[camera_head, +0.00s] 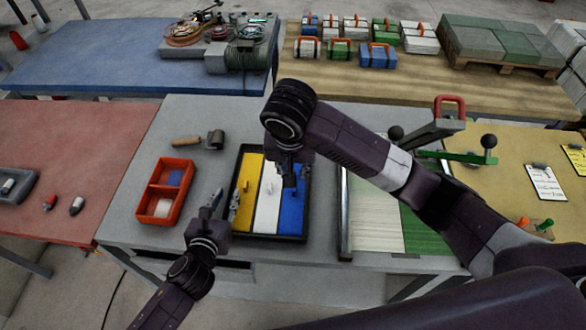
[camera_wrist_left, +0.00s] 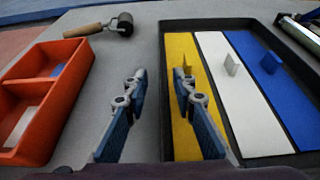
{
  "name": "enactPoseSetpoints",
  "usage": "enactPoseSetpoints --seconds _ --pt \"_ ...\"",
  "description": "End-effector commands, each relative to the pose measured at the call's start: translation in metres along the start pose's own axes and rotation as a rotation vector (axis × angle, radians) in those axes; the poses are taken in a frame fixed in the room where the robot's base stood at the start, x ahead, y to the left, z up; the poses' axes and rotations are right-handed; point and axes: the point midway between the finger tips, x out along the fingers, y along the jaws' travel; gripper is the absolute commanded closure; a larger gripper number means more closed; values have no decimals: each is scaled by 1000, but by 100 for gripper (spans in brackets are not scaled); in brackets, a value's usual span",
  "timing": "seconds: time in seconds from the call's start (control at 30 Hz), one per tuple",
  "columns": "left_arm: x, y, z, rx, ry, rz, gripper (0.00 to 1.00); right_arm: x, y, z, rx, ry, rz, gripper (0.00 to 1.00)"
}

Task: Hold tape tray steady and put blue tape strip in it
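A black-rimmed tray (camera_head: 272,236) holds a yellow strip (camera_head: 249,178), a white strip (camera_head: 267,208) and a blue strip (camera_head: 292,212) side by side, each with a small upright tab in the left wrist view. My left gripper (camera_head: 226,200) is at the tray's left wall. Its fingers also show in the left wrist view (camera_wrist_left: 162,75), spread apart and empty, one over the grey table and one over the yellow strip. Contact with the wall is unclear. My right gripper (camera_head: 290,174) points down over the blue strip; its fingertips are too small and dark to read.
An orange two-compartment bin (camera_head: 150,188) with blue and pale pieces stands left of the tray. A wooden-handled roller (camera_head: 198,140) lies behind it. A metal-edged station (camera_head: 345,215) with white and green sheets stands right.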

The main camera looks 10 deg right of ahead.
Motion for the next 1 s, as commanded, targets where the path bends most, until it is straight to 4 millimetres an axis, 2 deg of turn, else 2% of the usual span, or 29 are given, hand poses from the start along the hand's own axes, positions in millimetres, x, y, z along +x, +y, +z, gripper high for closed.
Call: enactPoseSetpoints --seconds 0.17,0.5,0.6,0.8,1.0 --pt "-19 0 -2 1 3 -1 75 0 0 0 0 0 0 78" --pt "-87 0 -2 1 4 -1 75 0 0 0 0 0 0 78" --pt "-101 0 -2 1 3 -1 75 0 0 0 0 0 0 78" --pt "-116 0 -1 0 2 0 75 0 0 0 0 0 0 78" --pt "-118 0 0 0 1 1 75 0 0 0 0 0 0 78"
